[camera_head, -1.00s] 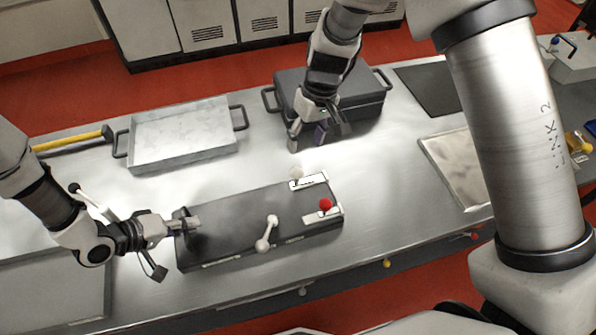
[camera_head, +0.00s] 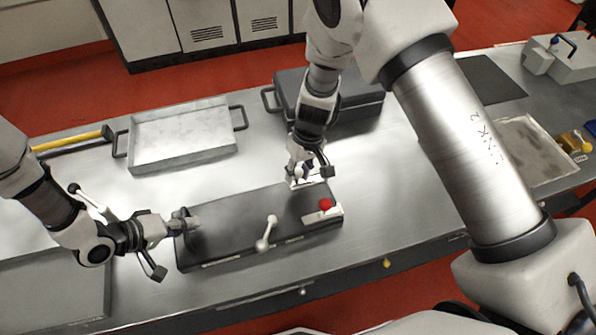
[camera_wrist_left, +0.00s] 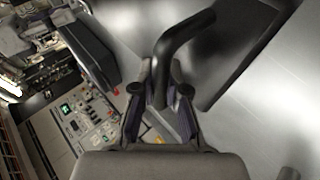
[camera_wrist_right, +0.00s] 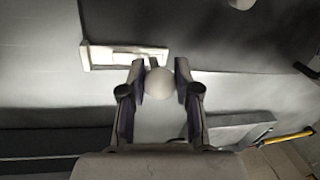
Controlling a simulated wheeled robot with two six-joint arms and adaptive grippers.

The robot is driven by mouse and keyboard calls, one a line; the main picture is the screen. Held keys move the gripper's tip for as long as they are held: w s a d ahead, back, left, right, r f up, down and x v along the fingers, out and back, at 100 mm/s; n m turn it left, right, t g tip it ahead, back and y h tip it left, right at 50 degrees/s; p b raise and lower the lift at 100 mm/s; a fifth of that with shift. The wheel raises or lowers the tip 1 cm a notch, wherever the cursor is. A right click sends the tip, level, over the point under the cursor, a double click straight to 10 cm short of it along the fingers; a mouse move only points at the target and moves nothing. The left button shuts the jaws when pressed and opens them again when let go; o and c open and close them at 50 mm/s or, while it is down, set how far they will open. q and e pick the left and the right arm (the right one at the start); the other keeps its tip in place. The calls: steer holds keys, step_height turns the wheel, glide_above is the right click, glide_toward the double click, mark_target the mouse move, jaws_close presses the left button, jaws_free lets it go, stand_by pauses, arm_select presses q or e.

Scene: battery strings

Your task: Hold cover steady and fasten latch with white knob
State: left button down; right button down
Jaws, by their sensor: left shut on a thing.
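The dark grey cover (camera_head: 235,217) lies flat on the bench in the head view. My left gripper (camera_head: 185,222) is shut on the dark handle at its left end; the left wrist view shows this handle (camera_wrist_left: 185,42) between the fingers. The latch with the white knob (camera_wrist_right: 160,83) is at the cover's far right corner, on a pale plate (camera_wrist_right: 100,56). My right gripper (camera_head: 308,174) is over it. In the right wrist view its fingers (camera_wrist_right: 160,75) stand open on both sides of the knob, close to it. The head view mostly hides this knob.
A latch with a red knob (camera_head: 325,204) is at the near right corner. A white-ended lever (camera_head: 267,234) is on the cover's front side. A metal tray (camera_head: 184,160) and a dark lidded case (camera_head: 355,108) stand behind.

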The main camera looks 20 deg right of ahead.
arm_select(q)
steer(key=shift+a+f, duration=0.1)
steer(key=shift+f, duration=0.05)
arm_select(e)
steer(key=shift+w+d+f, duration=0.1)
steer(key=shift+d, duration=1.75)
steer(key=c, duration=0.8)
jaws_free()
steer(key=r, duration=0.4)
steer(key=d+r, duration=0.1)
steer(key=r, duration=0.3)
steer(key=d+r, duration=0.1)
steer(key=r, duration=0.3)
steer(key=shift+d, duration=0.15)
